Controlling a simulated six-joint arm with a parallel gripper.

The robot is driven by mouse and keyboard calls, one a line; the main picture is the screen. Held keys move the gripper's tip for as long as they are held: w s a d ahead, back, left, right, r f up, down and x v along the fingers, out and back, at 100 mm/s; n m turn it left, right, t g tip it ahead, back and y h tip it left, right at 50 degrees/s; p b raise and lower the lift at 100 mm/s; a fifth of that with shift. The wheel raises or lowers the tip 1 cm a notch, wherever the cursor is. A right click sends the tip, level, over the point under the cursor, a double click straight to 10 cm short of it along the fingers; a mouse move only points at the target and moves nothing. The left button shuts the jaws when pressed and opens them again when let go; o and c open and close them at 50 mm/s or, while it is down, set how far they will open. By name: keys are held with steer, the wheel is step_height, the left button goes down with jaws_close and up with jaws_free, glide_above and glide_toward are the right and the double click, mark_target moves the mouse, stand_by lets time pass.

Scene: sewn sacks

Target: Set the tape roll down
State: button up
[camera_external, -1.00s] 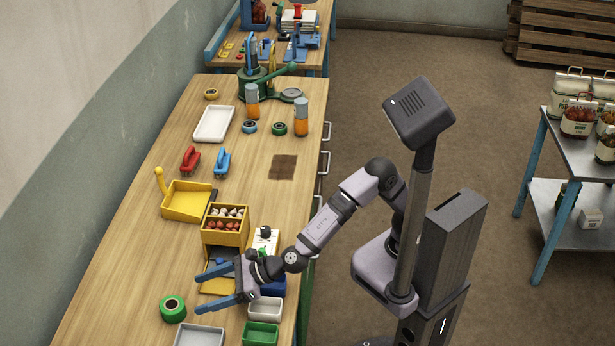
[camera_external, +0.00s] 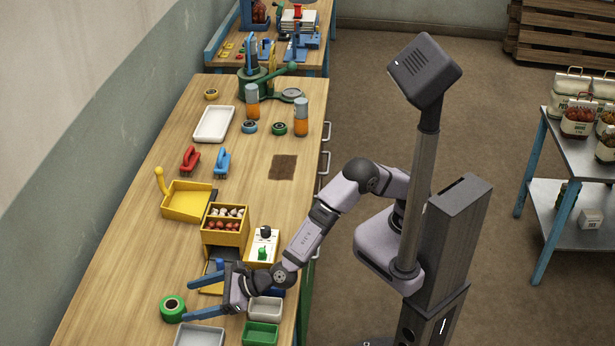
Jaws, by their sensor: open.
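A large green tape roll (camera_external: 173,309) with a dark centre lies on the near left part of the bench. My gripper (camera_external: 190,299) has its two blue fingers spread wide, pointing left, with nothing seen between them. The lower fingertip is right beside the roll's right edge; I cannot tell whether it touches. Smaller tape rolls lie farther back: a yellow one (camera_external: 211,94), a blue one (camera_external: 249,127) and a green one (camera_external: 279,128).
Grey (camera_external: 200,336), white (camera_external: 265,308) and green (camera_external: 261,334) bins stand close below my gripper. The bench's left side (camera_external: 110,270) is clear.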

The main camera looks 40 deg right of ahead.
mark_target(177, 304)
steer(key=shift+p+x, duration=1.3)
steer(key=shift+x, duration=1.5)
steer(key=shift+c, duration=0.6)
steer(key=c, duration=1.1)
steer(key=shift+r, duration=0.15)
step_height(177, 304, up, 10)
steer(key=w+d+b, duration=0.3)
steer(key=w, duration=0.8)
